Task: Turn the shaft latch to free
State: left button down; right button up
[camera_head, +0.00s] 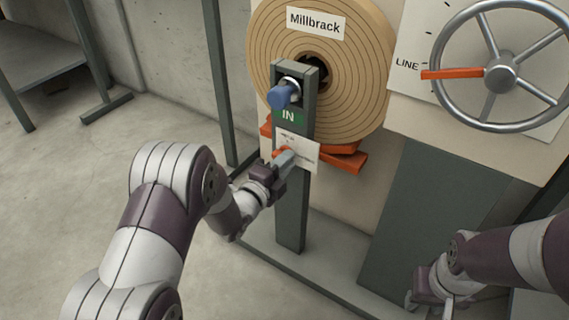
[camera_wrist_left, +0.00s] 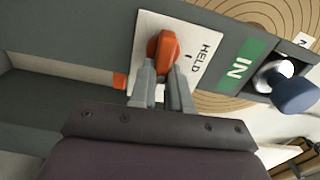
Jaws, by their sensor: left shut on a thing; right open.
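The shaft latch is an orange knob (camera_wrist_left: 163,48) on a white plate (camera_wrist_left: 150,27) in the left wrist view. The word HELD is readable on the plate beside the knob. In the head view the plate (camera_head: 304,150) is on the grey post, and the knob (camera_head: 279,152) is mostly covered by my left gripper (camera_head: 284,160). My left gripper (camera_wrist_left: 163,85) is shut on the knob, with a finger at each side of it. My right gripper (camera_head: 432,305) is at the lower right of the head view, away from the latch, open and empty.
Above the plate are a green IN sign (camera_head: 288,116) and a blue-handled part (camera_head: 282,95) on the post (camera_head: 291,215). Behind it stands a large tan roll labelled Millbrack (camera_head: 355,70). A handwheel (camera_head: 440,85) with an orange LINE pointer is at the right.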

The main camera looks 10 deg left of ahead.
pick_arm(q)
jog(key=shift+f+m, duration=0.15)
jog(key=shift+m, duration=0.35)
jog(key=c, duration=1.1)
grip_release()
jog(key=p+v, duration=0.5)
jog(key=v, duration=0.7)
jog(key=shift+s+a, duration=0.1)
jog(key=shift+s, duration=0.25)
